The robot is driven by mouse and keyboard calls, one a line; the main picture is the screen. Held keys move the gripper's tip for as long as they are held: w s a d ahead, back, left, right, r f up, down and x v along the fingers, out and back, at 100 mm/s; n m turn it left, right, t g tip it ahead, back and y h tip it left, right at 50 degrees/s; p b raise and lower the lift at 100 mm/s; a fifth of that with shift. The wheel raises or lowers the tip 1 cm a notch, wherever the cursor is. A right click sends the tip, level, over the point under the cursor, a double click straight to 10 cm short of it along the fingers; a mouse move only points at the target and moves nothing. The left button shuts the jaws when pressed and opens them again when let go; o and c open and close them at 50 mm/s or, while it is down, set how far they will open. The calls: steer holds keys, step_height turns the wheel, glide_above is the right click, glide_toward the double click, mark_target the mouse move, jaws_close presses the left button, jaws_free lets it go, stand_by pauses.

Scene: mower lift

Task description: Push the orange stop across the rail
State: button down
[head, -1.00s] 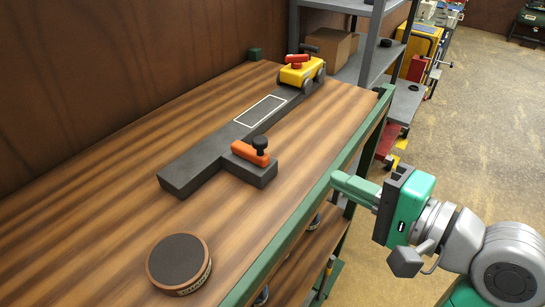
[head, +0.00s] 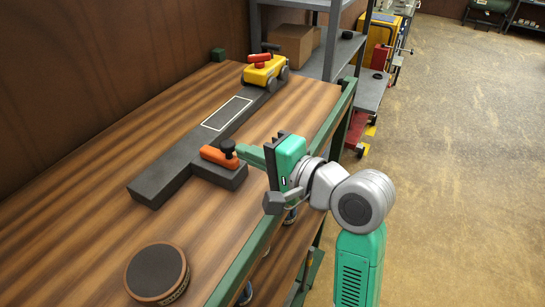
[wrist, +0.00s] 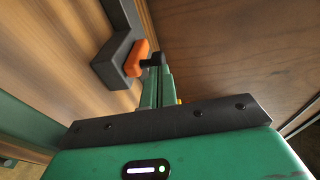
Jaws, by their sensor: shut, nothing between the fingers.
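The orange stop (head: 215,157) lies on the short side block of the dark grey rail (head: 160,180), with a black knob (head: 228,148) on its right end. The stop also shows in the wrist view (wrist: 134,58), beside the rail. My gripper (head: 241,151) is shut and empty, its green fingers pointing left at the knob. In the wrist view the fingertips (wrist: 160,72) are right at the knob; I cannot tell whether they touch it. A yellow and red mower (head: 264,72) with dark wheels stands at the rail's far end.
A white-outlined rectangle (head: 227,113) marks the rail between mower and stop. A round dark-topped puck (head: 156,272) sits at the near bench corner. A green edge strip (head: 240,262) borders the wooden bench. A grey shelf with boxes stands behind.

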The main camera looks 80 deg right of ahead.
mark_target(221, 144)
steer(key=shift+w+d+f, duration=0.1)
steer(key=shift+w+d, duration=0.1)
steer(key=shift+w, duration=0.25)
steer(key=x, duration=0.2)
steer(key=p+x, duration=0.1)
steer(key=x, duration=0.1)
steer(key=a+p+x, duration=0.1)
steer(key=x, duration=0.1)
steer(key=shift+w+r, duration=0.2)
steer(key=shift+r, duration=0.35)
steer(key=shift+w+f, duration=0.2)
steer(key=shift+f, duration=0.1)
steer(key=shift+s+r+p, duration=0.1)
steer(key=shift+s+p, duration=0.05)
steer(key=shift+p, duration=0.2)
steer(key=v, duration=1.4)
steer(key=shift+r, duration=0.1)
